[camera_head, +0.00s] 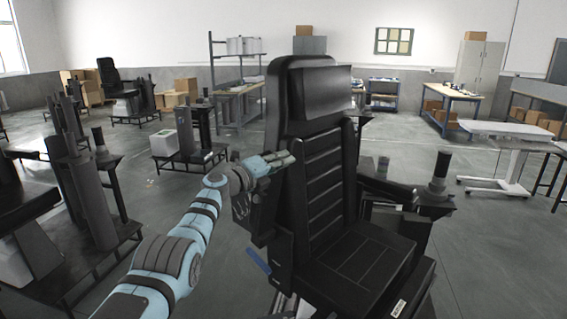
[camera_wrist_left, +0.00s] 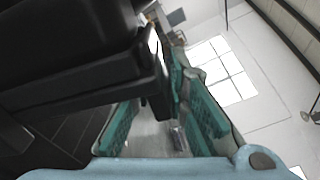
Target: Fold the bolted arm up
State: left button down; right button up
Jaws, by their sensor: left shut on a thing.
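A black padded seat (camera_head: 318,190) with a high ribbed back stands in the middle of the head view, turned toward the right. My left gripper (camera_head: 281,161) is at the left edge of its backrest, about halfway up. In the left wrist view, the teal finger pads of my left gripper (camera_wrist_left: 163,112) lie on either side of a black part (camera_wrist_left: 157,82), and the gripper is shut on it. This part seems to be the seat's arm; most of it is hidden by the gripper and the backrest. My right gripper is not in view.
A console with an upright black cylinder (camera_head: 440,170) is on the seat's right side. Black stands (camera_head: 88,195) are close on the left. A white table (camera_head: 510,133) stands at the right. Open floor lies behind the seat and at the right.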

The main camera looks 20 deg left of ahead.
pick_arm(q)
jog(key=c, duration=1.7)
grip_release()
jog(key=shift+s+a, duration=0.1)
jog(key=shift+a, duration=0.05)
jog(key=v, duration=1.1)
jog(key=shift+s+a, duration=0.15)
jog(key=shift+s, duration=0.2)
jog(key=shift+w, duration=0.1)
